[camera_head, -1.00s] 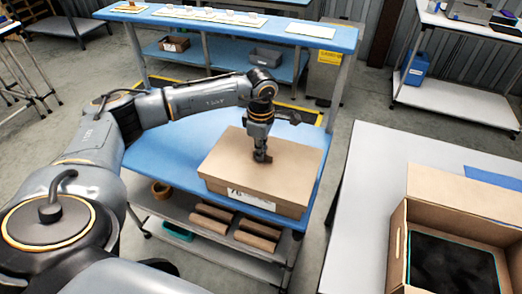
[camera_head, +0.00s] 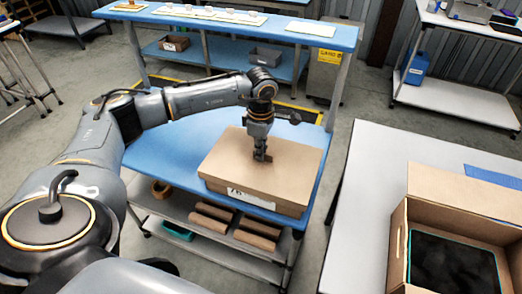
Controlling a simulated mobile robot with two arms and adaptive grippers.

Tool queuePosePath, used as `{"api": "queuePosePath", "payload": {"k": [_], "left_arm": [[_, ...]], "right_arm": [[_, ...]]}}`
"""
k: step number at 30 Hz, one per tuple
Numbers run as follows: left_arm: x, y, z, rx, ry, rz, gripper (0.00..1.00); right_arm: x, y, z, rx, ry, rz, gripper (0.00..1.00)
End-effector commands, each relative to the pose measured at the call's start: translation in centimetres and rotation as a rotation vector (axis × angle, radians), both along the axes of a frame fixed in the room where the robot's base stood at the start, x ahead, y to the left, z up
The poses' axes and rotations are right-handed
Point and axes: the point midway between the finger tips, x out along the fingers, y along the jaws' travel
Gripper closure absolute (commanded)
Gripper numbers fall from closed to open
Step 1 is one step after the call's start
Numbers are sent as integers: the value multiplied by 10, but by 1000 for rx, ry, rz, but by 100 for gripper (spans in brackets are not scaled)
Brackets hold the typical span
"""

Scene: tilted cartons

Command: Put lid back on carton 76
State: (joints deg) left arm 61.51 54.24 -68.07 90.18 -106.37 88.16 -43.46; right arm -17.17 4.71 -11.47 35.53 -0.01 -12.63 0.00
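A brown carton (camera_head: 288,207) stands on the blue table. A white label on its front reads 76, partly covered at the top. A flat brown lid (camera_head: 222,165) lies over the carton's top, covering the opening. I cannot tell whether it is fully seated all round. My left gripper (camera_head: 263,158) points down at the middle of the lid, with its fingertips at or just above the surface. Whether the fingers are open or shut is too small to tell. My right gripper is not in view.
An open carton (camera_head: 398,240) with dark contents stands on the grey table (camera_head: 360,190) at right. Brown rolls (camera_head: 257,227) lie on the shelf below the blue table (camera_head: 165,150). A blue bench (camera_head: 110,12) stands behind. The table is bare left of the carton.

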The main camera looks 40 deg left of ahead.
Motion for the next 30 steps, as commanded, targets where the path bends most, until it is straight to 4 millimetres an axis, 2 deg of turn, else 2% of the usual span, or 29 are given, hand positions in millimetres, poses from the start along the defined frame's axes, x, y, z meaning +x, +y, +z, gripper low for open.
{"api": "queuePosePath", "payload": {"k": [5, 10, 18, 22, 26, 30], "left_arm": [[0, 0, 0, 0, 0, 0, 100], [0, 0, 0, 0, 0, 0, 68], [0, 0, 0, 0, 0, 0, 68], [0, 0, 7, 0, -1, 0, 68], [1, 0, 28, -1, -3, 0, 68], [1, 0, 59, -1, -4, 0, 68]], "right_arm": [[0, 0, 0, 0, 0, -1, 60], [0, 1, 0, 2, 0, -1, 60], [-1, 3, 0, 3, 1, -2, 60], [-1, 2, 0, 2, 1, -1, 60], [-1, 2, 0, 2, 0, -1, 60], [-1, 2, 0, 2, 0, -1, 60]]}}
